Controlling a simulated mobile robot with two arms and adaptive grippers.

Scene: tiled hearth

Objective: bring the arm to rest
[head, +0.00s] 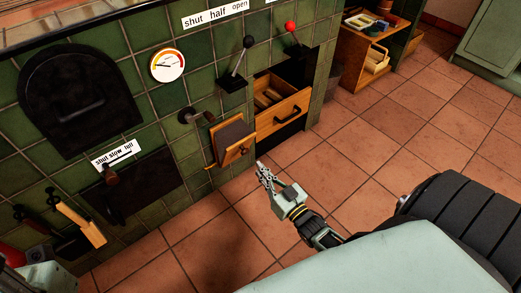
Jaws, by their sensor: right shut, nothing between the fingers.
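My right gripper (264,173) is in the middle of the head view, over the tiled floor. Its fingers are shut with nothing between them. It points up toward the tiled hearth front, just below and right of a small wooden box with a knob (234,153), and looks apart from it. A part of my left arm may show at the bottom left edge, but its fingers are not in view.
The green tiled hearth (150,111) has a black door (78,92), a dial (167,65), a black-knobbed lever (239,58), a red-knobbed lever (293,38) and an open wooden drawer (284,115). A shelf (366,43) stands at the back. The terracotta floor (400,120) at right is clear.

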